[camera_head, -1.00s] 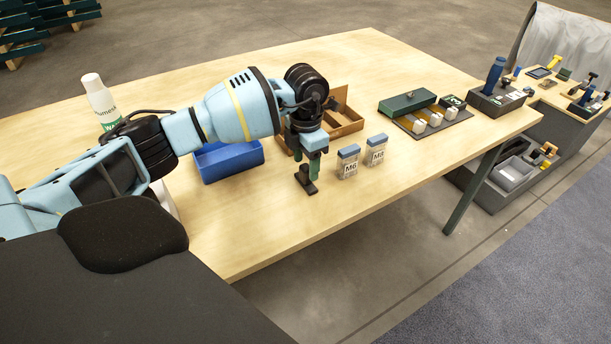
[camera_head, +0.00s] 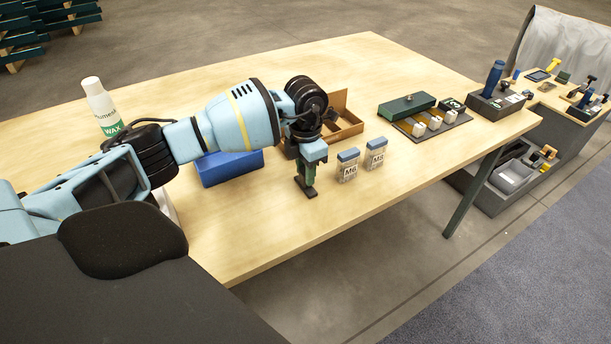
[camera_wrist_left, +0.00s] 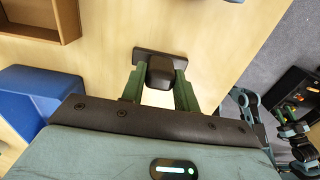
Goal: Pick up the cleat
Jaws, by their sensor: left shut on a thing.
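The cleat (camera_head: 310,191) is a small dark piece with a flat base and a raised block, on the wooden table in front of the brown box. It also shows in the left wrist view (camera_wrist_left: 146,53), its block between the green fingers. My left gripper (camera_head: 306,182) points down from above and is shut on the cleat; its fingertips (camera_wrist_left: 160,80) flank the block on both sides. The base appears to be at the table top; I cannot tell whether there is a gap beneath it.
A blue bin (camera_head: 230,168) and a brown divided box (camera_head: 347,128) stand behind the gripper. Two small blue-capped containers, M6 (camera_head: 348,172) and M8 (camera_head: 376,157), stand close to its right. A white bottle (camera_head: 103,108) is at left. The table front is clear.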

